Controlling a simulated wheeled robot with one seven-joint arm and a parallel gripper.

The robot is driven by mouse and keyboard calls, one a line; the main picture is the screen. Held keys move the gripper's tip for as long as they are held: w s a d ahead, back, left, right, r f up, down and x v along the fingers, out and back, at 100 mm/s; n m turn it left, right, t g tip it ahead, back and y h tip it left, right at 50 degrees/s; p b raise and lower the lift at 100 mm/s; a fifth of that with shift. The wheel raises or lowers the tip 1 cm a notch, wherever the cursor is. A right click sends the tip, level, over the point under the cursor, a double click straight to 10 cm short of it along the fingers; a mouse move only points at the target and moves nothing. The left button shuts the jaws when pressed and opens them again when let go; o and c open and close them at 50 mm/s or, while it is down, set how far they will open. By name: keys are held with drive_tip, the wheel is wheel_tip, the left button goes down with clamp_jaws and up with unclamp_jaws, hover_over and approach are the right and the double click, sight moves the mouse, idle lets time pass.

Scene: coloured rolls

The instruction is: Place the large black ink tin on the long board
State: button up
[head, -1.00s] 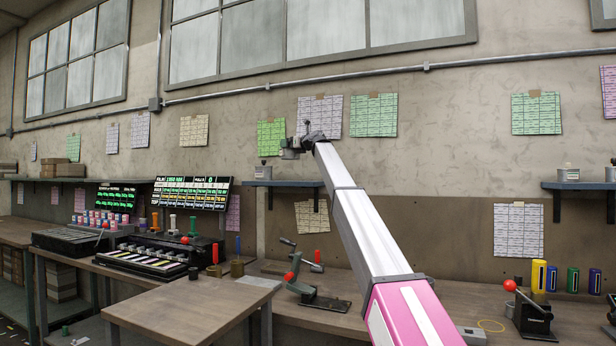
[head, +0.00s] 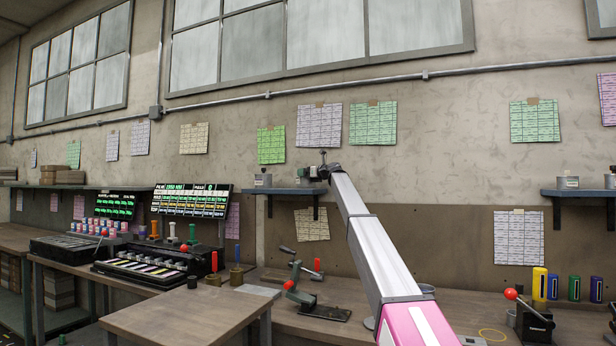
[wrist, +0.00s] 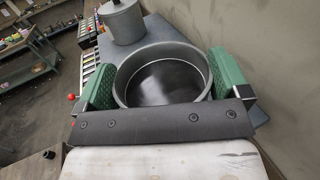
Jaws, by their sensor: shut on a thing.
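My gripper (head: 318,172) is at the wall shelf board (head: 285,191) in the head view. In the wrist view its green fingers (wrist: 162,62) are shut on a large round grey tin (wrist: 165,85) with black ink inside. The tin is upright, its open top facing the camera. The blue-grey board also shows in the wrist view (wrist: 160,30), beneath and beyond the tin. The tin hides where its base meets the board, so I cannot tell whether they touch.
A smaller grey lidded tin (head: 262,181) stands on the same board, left of my gripper; it also shows in the wrist view (wrist: 122,22). A workbench (head: 365,300) with lever tools lies below. Another wall shelf (head: 585,193) with tins is at right.

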drive_tip(key=shift+f, duration=0.3)
drive_tip(key=o, duration=0.8)
drive_tip(key=shift+f, duration=0.15)
drive_tip(key=shift+c, duration=0.2)
drive_tip(key=v, duration=1.2)
